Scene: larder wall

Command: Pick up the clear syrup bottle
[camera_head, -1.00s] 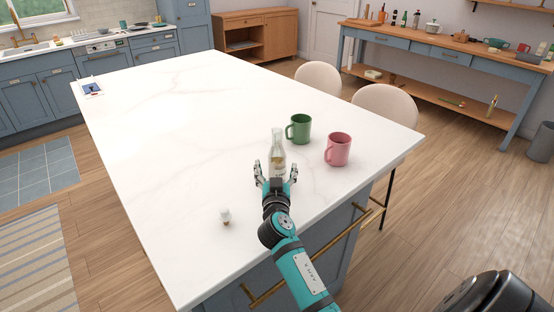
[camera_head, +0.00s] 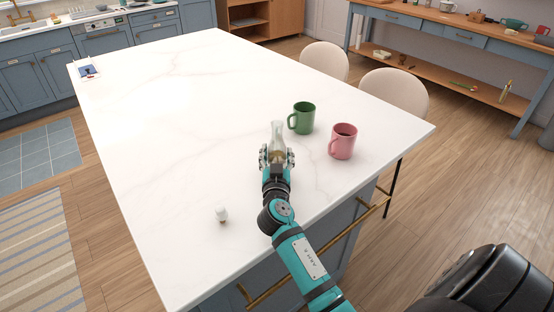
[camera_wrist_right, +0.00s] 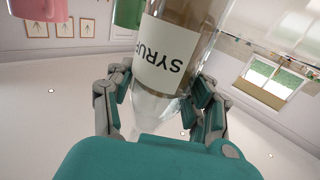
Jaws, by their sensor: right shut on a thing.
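The clear syrup bottle (camera_head: 278,136) stands upright on the white island top, with amber liquid low inside. My right gripper (camera_head: 277,158) is shut around its body from the near side. In the right wrist view the bottle (camera_wrist_right: 200,50) fills the middle, its white SYRUP label (camera_wrist_right: 170,55) upside down, with a finger of the gripper (camera_wrist_right: 158,100) on each side. Whether the bottle's base touches the counter is hidden by the gripper. My left gripper is not in view.
A green mug (camera_head: 303,118) stands just right of the bottle and a pink mug (camera_head: 343,141) farther right. A small white shaker-like item (camera_head: 221,214) is at the near left.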

